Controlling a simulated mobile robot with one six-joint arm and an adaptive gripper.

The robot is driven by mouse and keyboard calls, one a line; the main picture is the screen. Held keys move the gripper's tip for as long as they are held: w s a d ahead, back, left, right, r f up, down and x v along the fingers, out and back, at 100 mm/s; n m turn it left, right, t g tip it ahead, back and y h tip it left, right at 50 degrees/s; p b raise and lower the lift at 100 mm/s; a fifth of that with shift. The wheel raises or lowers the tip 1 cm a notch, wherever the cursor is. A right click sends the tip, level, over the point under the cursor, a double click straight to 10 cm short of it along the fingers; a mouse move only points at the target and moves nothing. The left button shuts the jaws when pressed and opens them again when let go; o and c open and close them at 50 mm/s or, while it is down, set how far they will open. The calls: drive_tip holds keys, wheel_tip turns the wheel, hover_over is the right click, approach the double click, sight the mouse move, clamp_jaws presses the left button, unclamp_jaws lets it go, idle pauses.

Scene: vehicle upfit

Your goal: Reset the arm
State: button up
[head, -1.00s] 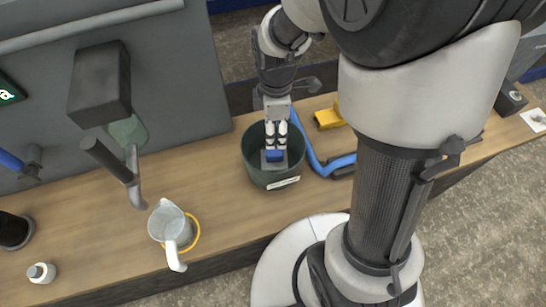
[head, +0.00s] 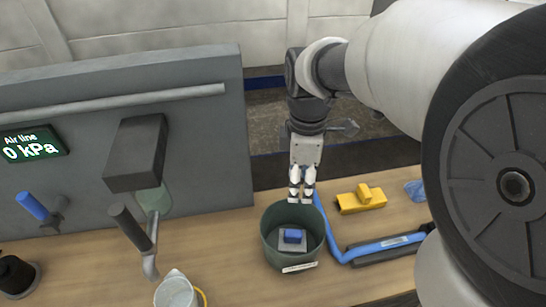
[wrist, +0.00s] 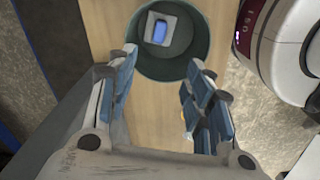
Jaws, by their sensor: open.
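My gripper (head: 301,190) is open and empty above the back rim of a dark green bin (head: 272,248). In the wrist view my gripper (wrist: 160,88) shows its blue-padded fingers spread apart, with nothing between them. A grey block with a blue top (head: 292,238) lies inside the bin, apart from the fingers. The same block (wrist: 158,30) shows inside the bin in the wrist view.
A yellow block (head: 361,200) and a blue-and-black tool (head: 385,245) lie right of the bin. A metal pitcher (head: 176,291) stands at front left. A grey panel with an air line display reading 0 kPa (head: 34,144) stands behind the bench (head: 220,225).

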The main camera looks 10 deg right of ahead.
idle(0.3)
drive_tip(key=s+r+m+t, duration=0.4)
drive_tip(key=s+m, duration=1.1)
drive_tip(key=shift+t, duration=0.4)
drive_tip(key=shift+c, duration=0.2)
